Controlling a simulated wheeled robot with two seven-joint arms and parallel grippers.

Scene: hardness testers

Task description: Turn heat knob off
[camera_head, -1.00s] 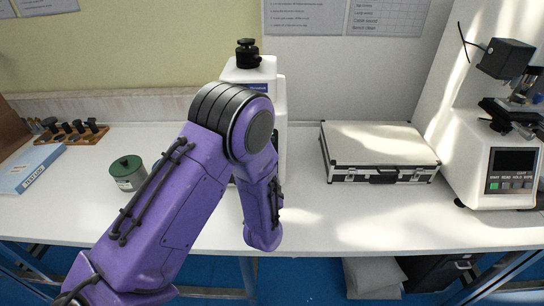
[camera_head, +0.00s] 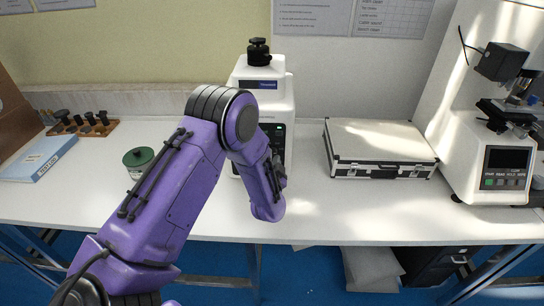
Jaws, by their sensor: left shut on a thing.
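A white bench instrument (camera_head: 262,98) with a black top knob and a dark blue label stands at the back centre. A dark panel with small green lights (camera_head: 277,131) shows on its front, right of my arm. My left arm crosses in front of the instrument. My left gripper (camera_head: 279,172) is mostly hidden by its own purple wrist, low at the instrument's front. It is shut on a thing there. The heat knob is hidden behind the arm, so the contact itself does not show. My right gripper is not in view.
A silver case (camera_head: 377,143) lies right of the instrument. A tester with a screen (camera_head: 497,150) stands at far right. The front bench right of my wrist is clear.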

